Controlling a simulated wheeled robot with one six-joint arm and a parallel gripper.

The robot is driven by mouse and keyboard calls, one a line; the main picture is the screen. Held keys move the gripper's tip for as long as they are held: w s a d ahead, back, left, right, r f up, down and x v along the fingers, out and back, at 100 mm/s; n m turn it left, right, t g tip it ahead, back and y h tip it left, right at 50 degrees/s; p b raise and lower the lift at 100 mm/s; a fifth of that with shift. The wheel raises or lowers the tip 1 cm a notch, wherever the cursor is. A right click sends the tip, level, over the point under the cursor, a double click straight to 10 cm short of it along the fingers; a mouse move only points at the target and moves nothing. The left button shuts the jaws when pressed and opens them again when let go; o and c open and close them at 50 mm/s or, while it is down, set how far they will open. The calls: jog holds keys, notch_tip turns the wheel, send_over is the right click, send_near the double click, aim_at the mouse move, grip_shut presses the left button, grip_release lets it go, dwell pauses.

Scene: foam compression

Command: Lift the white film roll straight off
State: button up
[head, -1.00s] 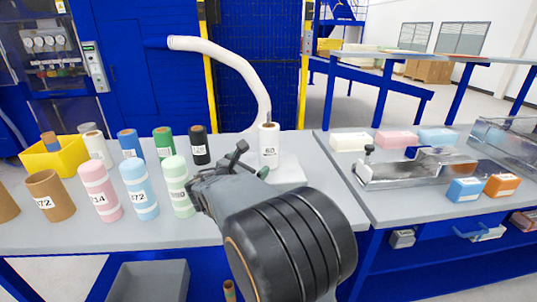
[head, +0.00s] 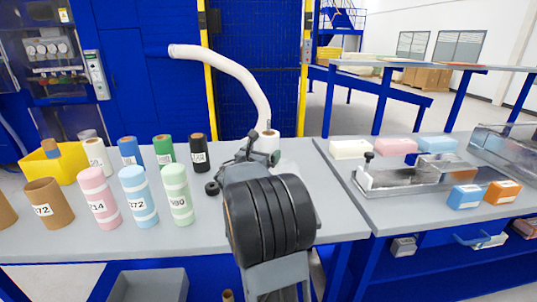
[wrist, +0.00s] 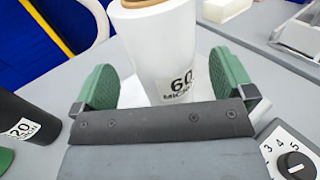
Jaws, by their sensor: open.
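The white film roll (wrist: 160,50) stands upright in the wrist view, with a "60 MICRON" label and a brown core at its top. My gripper (wrist: 166,78) is open, with one green finger pad on each side of the roll. A gap shows at the left pad; I cannot tell whether the right pad touches. In the head view the roll's top (head: 268,134) shows just behind my gripper (head: 252,148), and my arm hides its lower part. A white base (wrist: 210,92) shows under the roll.
Several coloured rolls and a yellow bin (head: 52,165) are further left. A dial (wrist: 294,166) sits at the right in the wrist view. A metal fixture (head: 400,178) is on the right table.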

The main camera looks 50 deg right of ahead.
jog(key=shift+x, duration=2.2)
jog(key=shift+r, duration=0.1)
jog(key=shift+c, duration=0.3)
jog(key=c, duration=1.1)
